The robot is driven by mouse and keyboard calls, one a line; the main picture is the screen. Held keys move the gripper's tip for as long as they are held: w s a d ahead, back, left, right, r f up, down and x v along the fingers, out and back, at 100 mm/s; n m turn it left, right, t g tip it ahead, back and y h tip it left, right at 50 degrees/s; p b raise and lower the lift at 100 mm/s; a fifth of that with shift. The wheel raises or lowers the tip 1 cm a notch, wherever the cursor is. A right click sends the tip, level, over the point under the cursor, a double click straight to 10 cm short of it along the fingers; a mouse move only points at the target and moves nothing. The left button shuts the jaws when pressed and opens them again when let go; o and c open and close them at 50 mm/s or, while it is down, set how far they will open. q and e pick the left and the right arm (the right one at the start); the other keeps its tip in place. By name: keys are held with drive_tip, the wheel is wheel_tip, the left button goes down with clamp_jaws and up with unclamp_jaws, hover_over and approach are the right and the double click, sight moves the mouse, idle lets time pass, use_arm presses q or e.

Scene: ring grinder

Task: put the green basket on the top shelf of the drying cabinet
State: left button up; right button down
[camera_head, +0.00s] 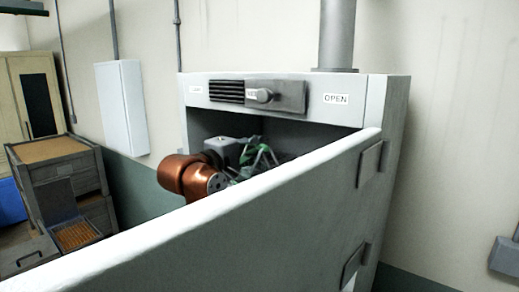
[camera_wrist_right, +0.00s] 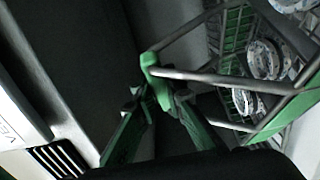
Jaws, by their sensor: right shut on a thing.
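The drying cabinet (camera_head: 275,118) stands against the wall, with its front open and its inside dark. My right arm reaches into the opening over the door edge, and its gripper (camera_head: 245,160) is partly hidden. In the right wrist view my right gripper (camera_wrist_right: 158,98) is shut on the green and grey handle of the green basket (camera_wrist_right: 235,42). The basket is a wire frame with several round, shiny parts in it, and it looks tilted in that view. In the head view the door covers most of it. I cannot tell whether it touches a shelf. My left gripper is not in view.
The open cabinet door (camera_head: 230,235) crosses the foreground and its top edge rises to the right. Wooden-topped drawers (camera_head: 60,165) and a wall box (camera_head: 122,105) stand at the left.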

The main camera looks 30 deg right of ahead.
drive_tip(key=shift+d+f, duration=0.15)
drive_tip(key=shift+f, duration=0.7)
drive_tip(key=shift+f, duration=0.15)
drive_tip(key=c, duration=2)
unclamp_jaws()
